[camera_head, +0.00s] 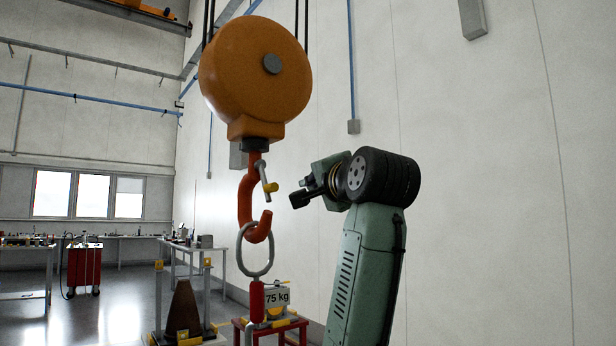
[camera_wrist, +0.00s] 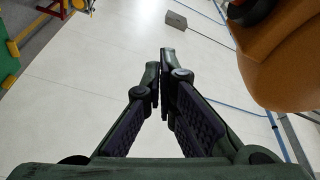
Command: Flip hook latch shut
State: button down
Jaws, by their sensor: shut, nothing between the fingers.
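A red-orange hook (camera_head: 245,205) hangs under a large orange pulley block (camera_head: 255,75). Its mouth faces right, towards my arm. The hook latch (camera_head: 264,175) is a thin grey bar with a yellow end, hanging from the upper shank. A gap shows between its yellow end and the hook tip. My gripper (camera_head: 298,199) is right of the latch, apart from it, about level with its yellow end. The gripper's fingers are shut and empty; they also show in the wrist view (camera_wrist: 160,78). In that view I cannot make out the latch.
A grey ring (camera_head: 242,258) sits in the hook, with a red fitting and a 75 kg label (camera_head: 277,297) below. The orange block fills the wrist view's upper right (camera_wrist: 285,65). Free air lies between gripper and latch. Tables and a red cart (camera_head: 84,268) stand far back.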

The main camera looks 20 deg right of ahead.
jog(key=s+b, duration=0.2)
jog(key=s, duration=0.6)
jog(key=shift+s+a+f, duration=0.15)
jog(key=shift+s+f, duration=0.05)
jog(key=shift+s, duration=0.15)
